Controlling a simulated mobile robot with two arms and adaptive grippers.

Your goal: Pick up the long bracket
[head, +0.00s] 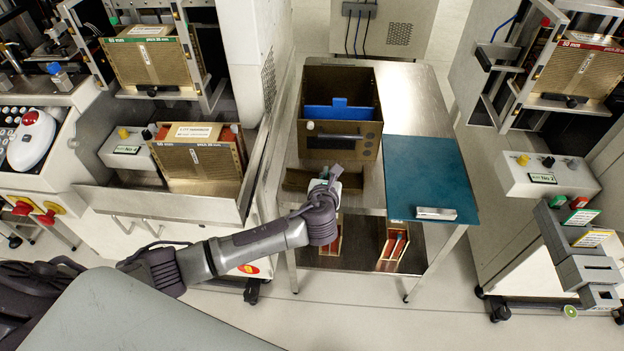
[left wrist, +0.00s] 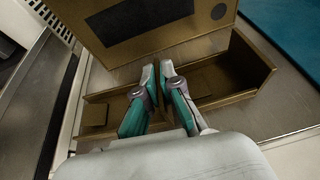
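The long bracket (head: 297,181) is a brown, trough-like piece lying on the steel cart top, in front of the brown box. In the left wrist view the bracket (left wrist: 238,82) extends to both sides of my left gripper (left wrist: 158,70). The two fingers point down at its middle and are close together with a narrow gap, brown showing between them. I cannot tell whether they grip it. My right gripper is not in view.
The brown box (head: 340,84) with a blue insert stands just behind the bracket. A teal mat (head: 425,165) with a small silver block (head: 436,213) is to the right. Red-and-cream items (head: 394,245) stand on the lower shelf. Machines flank the cart on both sides.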

